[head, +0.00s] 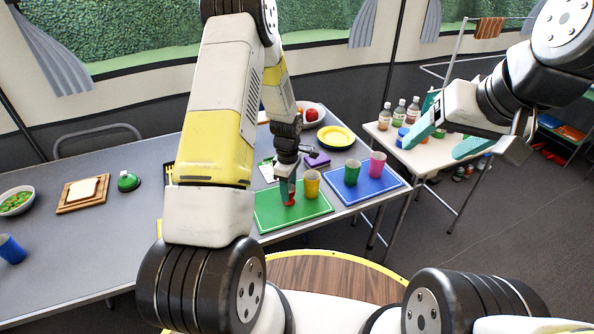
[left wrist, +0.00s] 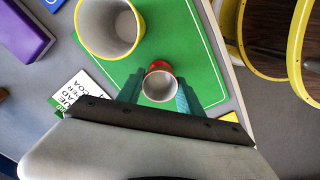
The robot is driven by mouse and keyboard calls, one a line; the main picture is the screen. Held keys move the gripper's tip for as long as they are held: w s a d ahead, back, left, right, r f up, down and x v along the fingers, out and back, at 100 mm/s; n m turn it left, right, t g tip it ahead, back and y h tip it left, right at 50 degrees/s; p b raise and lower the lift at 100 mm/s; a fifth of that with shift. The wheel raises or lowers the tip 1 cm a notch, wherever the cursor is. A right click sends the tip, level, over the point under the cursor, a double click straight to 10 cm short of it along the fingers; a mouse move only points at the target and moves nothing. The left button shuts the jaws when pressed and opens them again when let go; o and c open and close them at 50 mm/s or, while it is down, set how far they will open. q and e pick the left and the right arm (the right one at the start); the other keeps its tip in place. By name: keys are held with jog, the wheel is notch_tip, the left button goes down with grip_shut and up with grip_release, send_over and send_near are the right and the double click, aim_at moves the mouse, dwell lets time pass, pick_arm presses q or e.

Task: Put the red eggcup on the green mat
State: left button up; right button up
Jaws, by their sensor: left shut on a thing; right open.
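The red eggcup (left wrist: 159,85) is between the fingers of my left gripper (left wrist: 160,92) in the left wrist view. In the head view the red eggcup (head: 290,201) shows low at the fingertips of my left gripper (head: 288,188), over the green mat (head: 268,213). The gripper is shut on it. The eggcup looks upright and at or close to the mat's surface; I cannot tell whether it touches. The green mat also shows in the left wrist view (left wrist: 185,50). My right gripper (head: 447,143) is open and empty, near the side table.
A yellow cup (head: 312,184) stands on the green mat beside the eggcup. A blue mat (head: 368,191) with a green cup (head: 352,172) and a pink cup (head: 377,164) lies to the right. A purple box (head: 317,159) and a yellow plate (head: 336,136) are behind.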

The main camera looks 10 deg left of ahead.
pick_arm(q)
jog(key=o, duration=1.4)
jog(key=shift+f, duration=0.1)
jog(key=s+r+m+t, duration=0.1)
jog(key=s+r+m, duration=0.2)
jog(key=r, duration=1.9)
jog(key=s+d+r+m+t+h, duration=0.2)
jog(key=s+r+m+t, duration=0.3)
jog(key=s+r+m, duration=0.8)
jog(key=s+r, duration=0.3)
jog(key=s, duration=0.5)
jog(key=shift+s+r, duration=0.15)
jog(key=shift+r, duration=0.2)
jog(key=shift+d, duration=0.1)
